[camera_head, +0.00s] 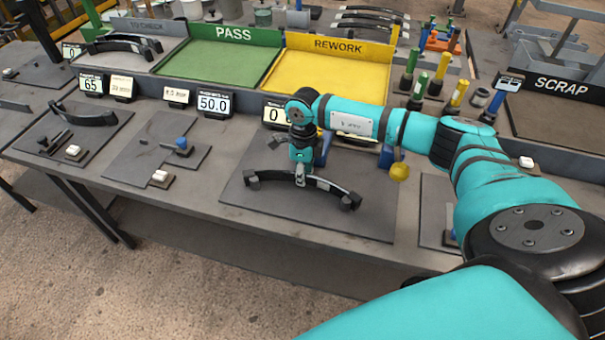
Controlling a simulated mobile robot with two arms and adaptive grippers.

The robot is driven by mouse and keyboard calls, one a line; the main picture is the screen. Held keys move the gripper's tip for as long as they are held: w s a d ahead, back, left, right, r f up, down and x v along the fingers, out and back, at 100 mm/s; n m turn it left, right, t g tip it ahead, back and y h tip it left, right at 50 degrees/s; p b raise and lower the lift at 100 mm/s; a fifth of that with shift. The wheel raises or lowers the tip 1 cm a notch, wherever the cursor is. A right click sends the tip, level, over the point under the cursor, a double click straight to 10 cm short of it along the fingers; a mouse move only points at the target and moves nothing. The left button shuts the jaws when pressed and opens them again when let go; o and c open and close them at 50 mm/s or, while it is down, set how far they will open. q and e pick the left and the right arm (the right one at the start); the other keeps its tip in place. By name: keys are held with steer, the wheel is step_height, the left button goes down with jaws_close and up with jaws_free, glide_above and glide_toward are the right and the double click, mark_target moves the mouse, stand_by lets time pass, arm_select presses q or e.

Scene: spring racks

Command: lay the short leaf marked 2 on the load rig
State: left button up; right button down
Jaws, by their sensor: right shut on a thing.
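A dark curved leaf (323,186) is over the grey plate (235,192) at the middle of the bench. No number on it can be read from here. My right gripper (301,179) is shut on this leaf near its middle, from above. Dark blocks show at both leaf ends; I cannot tell whether the leaf rests on them or is just above. The plate, which looks like the load rig, has blue uprights (387,157) and a display reading 0 (274,112) behind it, partly hidden by my right arm. My left gripper is not in view.
Behind stand a green PASS tray (215,62), a yellow REWORK tray (330,72) and a TO CHECK tray with a curved leaf (124,44). A SCRAP tray (560,112) is at right. Left fixtures include another curved leaf (84,113). Upright coloured tools (437,75) stand behind my arm.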

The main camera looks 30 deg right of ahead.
steer(key=shift+a, duration=0.1)
stand_by(0.3)
steer(key=c, duration=1.3)
jaws_free()
steer(key=shift+s, duration=0.1)
steer(key=shift+c, duration=0.2)
steer(key=shift+f, duration=0.1)
steer(key=o, duration=0.5)
steer(key=shift+r+p, duration=2.45)
steer(key=shift+r, duration=1.65)
